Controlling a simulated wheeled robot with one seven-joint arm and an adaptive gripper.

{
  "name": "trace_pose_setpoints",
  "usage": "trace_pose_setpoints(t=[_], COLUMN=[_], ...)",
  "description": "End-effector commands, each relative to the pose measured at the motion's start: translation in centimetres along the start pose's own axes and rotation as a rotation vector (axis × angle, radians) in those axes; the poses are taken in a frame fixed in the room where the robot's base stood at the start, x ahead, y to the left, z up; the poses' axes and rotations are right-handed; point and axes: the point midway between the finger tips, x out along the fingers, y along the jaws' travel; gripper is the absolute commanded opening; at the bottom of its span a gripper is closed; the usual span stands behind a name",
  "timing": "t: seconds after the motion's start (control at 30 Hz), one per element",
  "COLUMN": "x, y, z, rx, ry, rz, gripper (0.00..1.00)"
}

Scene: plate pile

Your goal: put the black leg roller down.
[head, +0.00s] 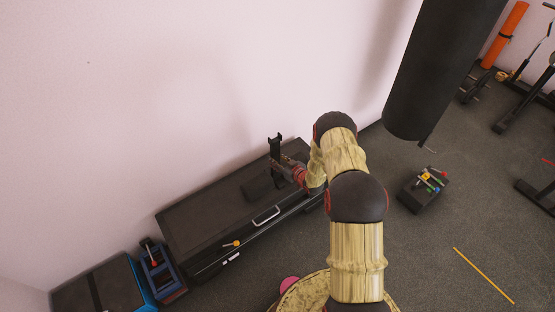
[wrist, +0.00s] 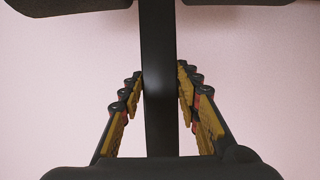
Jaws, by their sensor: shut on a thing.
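The black leg roller (head: 275,148) is held upright above a long, low black bench (head: 190,222) against the wall. My gripper (head: 284,167) is shut on it. In the wrist view the roller's dark bar (wrist: 159,90) runs between the two yellow-padded fingers of my gripper (wrist: 160,85), with wide dark pieces across the top. The roller's lower part is partly hidden by my gripper in the head view, so I cannot tell how far it is from the bench top.
A small orange-tipped item (head: 232,244) lies at the bench's front edge. A blue-and-black device (head: 158,268) stands left of the bench. A black punching bag (head: 438,70) hangs at right. A black box with coloured pieces (head: 424,190) sits on the floor. The bench's left top is clear.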

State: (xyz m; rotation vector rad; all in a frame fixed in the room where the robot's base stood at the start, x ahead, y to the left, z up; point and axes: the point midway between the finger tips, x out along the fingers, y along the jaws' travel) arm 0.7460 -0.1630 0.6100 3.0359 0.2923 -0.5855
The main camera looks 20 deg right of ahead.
Motion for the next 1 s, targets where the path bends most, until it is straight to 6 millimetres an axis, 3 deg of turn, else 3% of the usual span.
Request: trace_pose_setpoints(t=[0.03, 0.27, 0.3, 0.6, 1.0], x=[0.1, 0.2, 0.0, 0.0, -0.4], y=[0.3, 0.3, 0.0, 0.0, 0.0], z=[-0.9, -0.7, 0.2, 0.1, -0.1], rx=[-0.005, -0.005, 0.0, 0.0, 0.001], ry=[0.013, 0.013, -0.001, -0.001, -0.002], rz=[0.002, 0.002, 0.0, 0.0, 0.0], gripper=[0.0, 0.0, 0.33, 0.5, 0.51])
